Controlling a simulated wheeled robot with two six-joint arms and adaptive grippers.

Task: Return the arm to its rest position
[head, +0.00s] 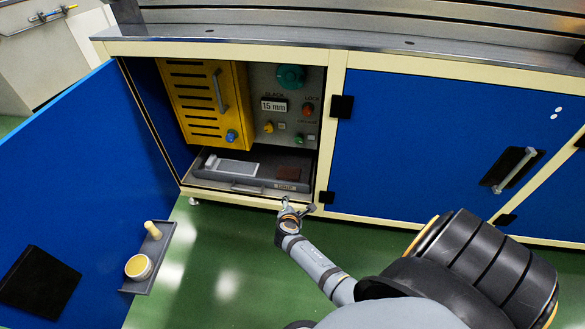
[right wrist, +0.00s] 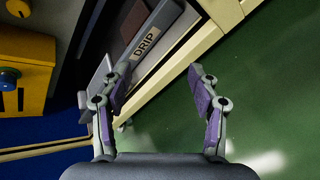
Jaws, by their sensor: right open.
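My right gripper (head: 287,203) is in front of the open cabinet's lower edge in the head view. In the right wrist view its two fingers (right wrist: 160,93) are spread apart with nothing between them. A grey drip tray (head: 245,189) lies low in the cabinet, just beyond the gripper; its label "DRIP" (right wrist: 145,42) shows in the right wrist view. The gripper looks close to the tray's front, and I cannot tell whether they touch. My left gripper is not in view.
The blue cabinet door (head: 60,170) stands open at left, carrying a small shelf (head: 145,265) with a round tin (head: 138,267) and a pale bottle-like item (head: 153,230). A yellow box (head: 200,105) and control panel (head: 285,105) are inside. Green floor (head: 220,260) is clear in front.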

